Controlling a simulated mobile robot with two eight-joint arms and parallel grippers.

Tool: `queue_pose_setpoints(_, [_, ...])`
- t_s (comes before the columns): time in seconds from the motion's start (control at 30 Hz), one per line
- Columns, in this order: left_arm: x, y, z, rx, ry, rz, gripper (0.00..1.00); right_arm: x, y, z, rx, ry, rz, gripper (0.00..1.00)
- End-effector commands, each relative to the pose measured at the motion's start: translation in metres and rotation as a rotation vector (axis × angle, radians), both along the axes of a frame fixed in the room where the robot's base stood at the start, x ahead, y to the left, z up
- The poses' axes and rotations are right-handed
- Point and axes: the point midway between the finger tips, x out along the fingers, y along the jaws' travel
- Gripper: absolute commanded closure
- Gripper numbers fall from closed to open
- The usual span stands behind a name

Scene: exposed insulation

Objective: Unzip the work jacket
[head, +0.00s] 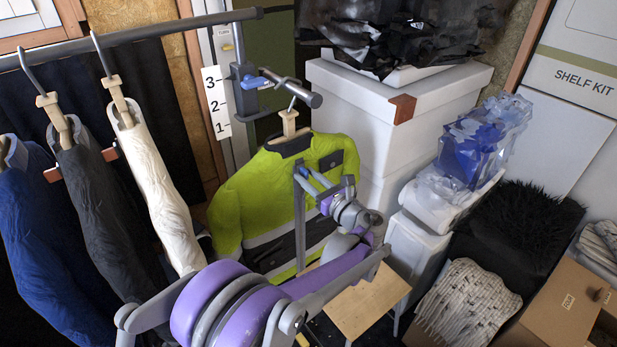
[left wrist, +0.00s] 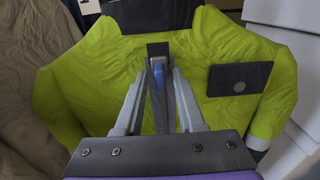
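The work jacket (head: 249,199) is yellow-green with a dark collar and a dark chest patch, and hangs on a hanger on the blue clamped rack. It fills the left wrist view (left wrist: 75,95). A dark zipper strip runs down its front, with a blue zipper pull (left wrist: 158,76) near the top, just below the collar. My left gripper (head: 307,178) is at the upper front of the jacket. In the left wrist view its two grey fingers (left wrist: 158,68) stand on either side of the pull, with a narrow gap; firm contact is not visible. My right gripper is not in view.
Blue, dark grey and white garments (head: 160,190) hang from a rail at the left. A small wooden stool (head: 360,305) stands below the jacket. White boxes (head: 375,120), a blue plastic-wrapped bundle (head: 478,145) and a cardboard box (head: 560,305) crowd the right side.

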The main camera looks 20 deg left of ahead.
Motion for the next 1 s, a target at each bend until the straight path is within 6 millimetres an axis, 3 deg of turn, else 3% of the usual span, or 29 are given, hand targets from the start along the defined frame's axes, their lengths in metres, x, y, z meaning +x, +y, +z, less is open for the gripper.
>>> queue_pose_setpoints(0.03, [-0.0001, -0.0002, 0.0001, 0.000, 0.000, 0.000, 0.73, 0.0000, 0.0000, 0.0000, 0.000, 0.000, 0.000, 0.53])
queue_pose_setpoints(0.2, [-0.0002, -0.0002, 0.0002, 0.000, 0.000, 0.000, 1.00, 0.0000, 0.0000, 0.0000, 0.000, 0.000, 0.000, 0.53])
queue_pose_setpoints(1.0, [-0.0002, -0.0003, 0.0003, 0.000, 0.000, 0.000, 1.00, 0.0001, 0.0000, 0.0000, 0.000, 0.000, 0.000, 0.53])
